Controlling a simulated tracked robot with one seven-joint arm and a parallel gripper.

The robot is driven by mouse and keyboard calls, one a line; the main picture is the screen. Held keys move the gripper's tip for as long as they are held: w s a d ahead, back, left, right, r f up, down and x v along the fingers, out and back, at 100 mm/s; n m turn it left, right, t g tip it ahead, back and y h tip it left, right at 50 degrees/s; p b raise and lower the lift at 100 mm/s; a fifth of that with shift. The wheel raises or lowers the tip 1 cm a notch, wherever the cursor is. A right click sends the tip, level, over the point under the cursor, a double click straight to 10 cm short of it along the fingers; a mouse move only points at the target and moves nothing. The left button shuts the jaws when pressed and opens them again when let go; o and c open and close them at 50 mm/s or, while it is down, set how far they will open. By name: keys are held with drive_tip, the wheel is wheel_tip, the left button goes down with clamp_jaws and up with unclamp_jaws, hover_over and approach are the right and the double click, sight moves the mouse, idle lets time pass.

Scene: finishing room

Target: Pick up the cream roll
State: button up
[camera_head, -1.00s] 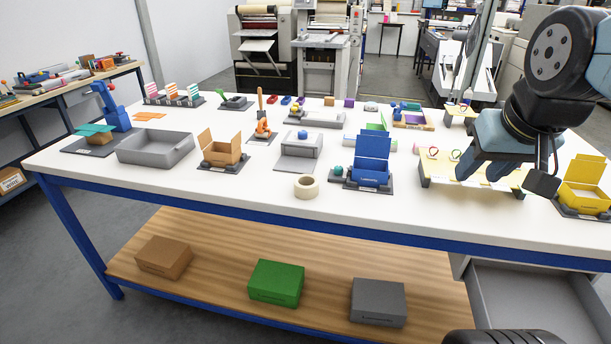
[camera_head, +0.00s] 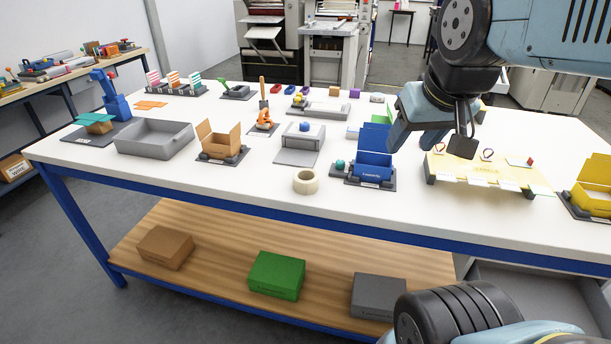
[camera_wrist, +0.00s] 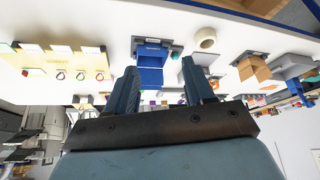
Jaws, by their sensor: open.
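The cream roll (camera_head: 306,181), a short ring with a hole in its middle, lies flat on the white table near the front edge, left of the blue box (camera_head: 373,165). It also shows in the wrist view (camera_wrist: 204,39), beyond the fingertips and a little right of them. My gripper (camera_head: 408,138) is above the table, behind and right of the roll and apart from it. In the wrist view my gripper (camera_wrist: 159,72) has its two fingers spread with nothing held between them.
A small teal ball (camera_head: 340,164) sits between the roll and the blue box. A grey stand (camera_head: 300,146) is behind the roll, and an open brown box (camera_head: 220,143) and grey tray (camera_head: 154,139) are to its left. The tabletop in front of the roll is bare.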

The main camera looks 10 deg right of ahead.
drive_tip(key=shift+o, duration=0.7)
drive_tip(key=shift+w+a+r, duration=0.1)
drive_tip(key=shift+w, duration=0.15)
drive_tip(key=o, duration=0.3)
drive_tip(key=w+a+n, duration=0.2)
drive_tip(key=shift+w+a+g, duration=0.15)
drive_tip(key=shift+w+g, duration=0.2)
drive_tip(key=shift+g, duration=0.05)
drive_tip(key=o, duration=0.4)
drive_tip(key=w+a+f+n+g, duration=0.2)
drive_tip(key=w+a+n, duration=0.2)
drive_tip(key=w, duration=0.5)
drive_tip(key=shift+n, duration=0.4)
drive_tip(key=n+g, duration=0.3)
drive_tip(key=n, duration=0.4)
hover_over(306, 178)
drive_tip(key=s, duration=0.3)
wheel_tip(306, 178, down, 9)
drive_tip(key=f, duration=1.3)
drive_tip(key=shift+w+a+f, duration=0.15)
drive_tip(key=shift+w+a, duration=0.05)
